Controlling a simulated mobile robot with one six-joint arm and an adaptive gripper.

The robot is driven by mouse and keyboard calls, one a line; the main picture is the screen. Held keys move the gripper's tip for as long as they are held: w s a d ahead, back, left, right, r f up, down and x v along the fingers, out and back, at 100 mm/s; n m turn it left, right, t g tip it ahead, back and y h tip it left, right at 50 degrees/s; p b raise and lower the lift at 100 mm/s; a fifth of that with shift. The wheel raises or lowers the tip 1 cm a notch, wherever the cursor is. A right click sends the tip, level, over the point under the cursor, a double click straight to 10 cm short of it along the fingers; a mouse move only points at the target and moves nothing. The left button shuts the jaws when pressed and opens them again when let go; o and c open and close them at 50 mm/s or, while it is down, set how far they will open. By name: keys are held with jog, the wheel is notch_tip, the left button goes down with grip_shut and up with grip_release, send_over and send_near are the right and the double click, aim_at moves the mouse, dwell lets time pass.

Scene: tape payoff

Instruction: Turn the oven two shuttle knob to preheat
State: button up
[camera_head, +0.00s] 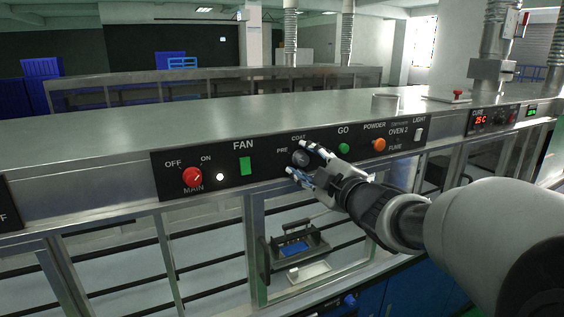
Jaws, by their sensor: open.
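The shuttle knob (300,158) is a small grey round knob on the black control panel (262,184), with COAT printed above it and PRE to its left. OVEN 2 is printed farther right on the same panel. My gripper (300,160) reaches in from the right and is open, its fingertips at the knob, one near its upper right and one below it. The knob is partly hidden by the fingers. I cannot tell whether the fingers touch it or exactly where its pointer is set.
Left of the knob are a red MAIN switch (192,177), a white light (220,177) and a green FAN switch (245,166). Right of it are a green GO button (343,148) and an orange POWDER button (379,144). Glazed framing lies below the panel.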

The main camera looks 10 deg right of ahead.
jog(key=v, duration=0.7)
jog(key=shift+s, duration=0.35)
jog(key=shift+d+r, duration=0.1)
jog(key=shift+d, duration=0.05)
